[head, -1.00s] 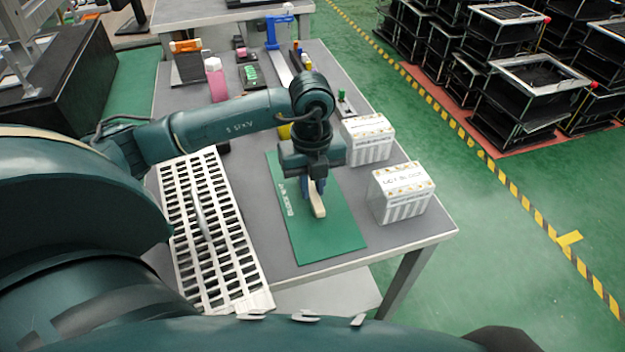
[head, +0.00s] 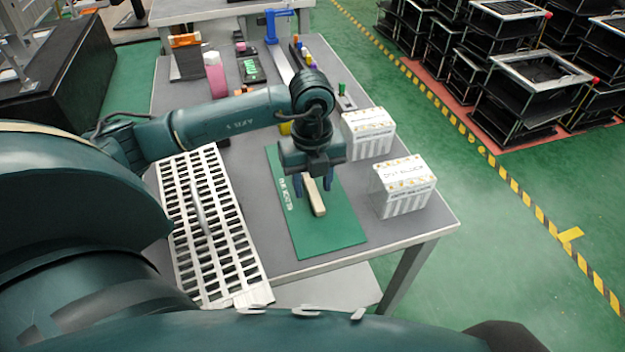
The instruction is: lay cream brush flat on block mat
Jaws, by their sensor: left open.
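The cream brush (head: 316,200) lies on the green block mat (head: 332,234), near the mat's middle, with its near end toward me. Its far end is hidden under my left gripper. My left gripper (head: 314,186) points down over the brush, with its two fingers apart, one on each side of the brush. I cannot tell whether the fingers touch the mat. My right gripper is not in view.
Two white labelled boxes (head: 403,186) (head: 369,134) stand right of the mat. A white slotted rack (head: 207,232) with a handle lies to its left. A pink bottle (head: 215,78) and small coloured items stand farther back. The mat's near part is clear.

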